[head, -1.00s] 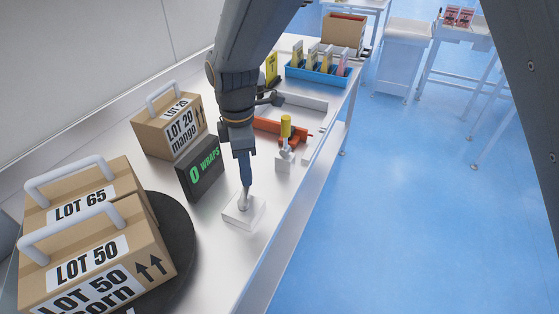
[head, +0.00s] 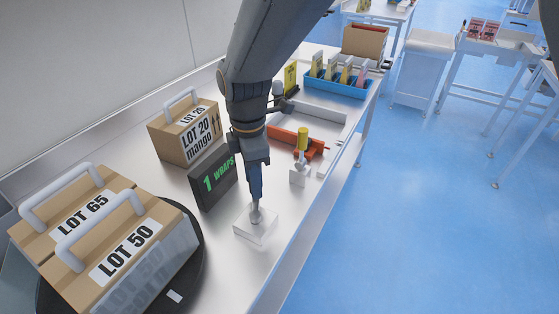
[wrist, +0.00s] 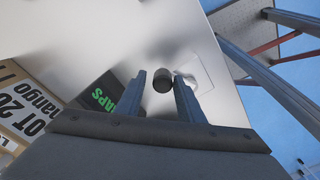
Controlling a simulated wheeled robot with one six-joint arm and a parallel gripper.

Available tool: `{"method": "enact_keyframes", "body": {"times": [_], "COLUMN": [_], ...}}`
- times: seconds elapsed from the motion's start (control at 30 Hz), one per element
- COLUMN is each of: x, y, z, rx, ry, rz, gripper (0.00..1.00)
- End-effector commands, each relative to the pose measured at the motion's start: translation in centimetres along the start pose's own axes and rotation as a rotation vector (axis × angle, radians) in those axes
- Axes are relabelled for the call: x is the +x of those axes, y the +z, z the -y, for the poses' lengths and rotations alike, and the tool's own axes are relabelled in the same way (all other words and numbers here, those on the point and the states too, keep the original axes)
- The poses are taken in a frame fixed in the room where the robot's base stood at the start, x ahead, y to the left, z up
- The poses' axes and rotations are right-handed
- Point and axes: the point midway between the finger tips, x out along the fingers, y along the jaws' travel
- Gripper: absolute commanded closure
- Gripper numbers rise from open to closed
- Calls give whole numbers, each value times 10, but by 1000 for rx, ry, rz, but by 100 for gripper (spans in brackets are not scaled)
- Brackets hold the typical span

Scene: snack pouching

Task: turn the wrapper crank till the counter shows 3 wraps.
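The wrapper crank has a pale square base (head: 245,232) on the bench, with a dark round knob (wrist: 162,81) on a pale crank arm (wrist: 187,80). The wrist view shows one finger on each side of the knob. The black counter (head: 214,182) stands just left of my gripper and reads "1 WRAPS" in green.
Boxes marked LOT 65 (head: 60,207) and LOT 50 (head: 85,262) sit on a dark round turntable (head: 192,262). A LOT 20 mango box (head: 170,143) stands behind the counter. An orange fixture (head: 284,136) with a yellow knob and a blue pouch tray (head: 345,88) are farther back.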

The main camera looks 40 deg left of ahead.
Motion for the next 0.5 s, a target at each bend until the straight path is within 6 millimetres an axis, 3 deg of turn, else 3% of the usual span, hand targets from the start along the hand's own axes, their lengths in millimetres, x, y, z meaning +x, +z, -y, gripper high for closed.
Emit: {"method": "enact_keyframes", "body": {"times": [0.33,0.5], "x": [1,-16], "y": [1,1], "z": [2,1], "rx": [1,1], "ry": [-7,-4], "rz": [1,0], "gripper": [59,59]}}
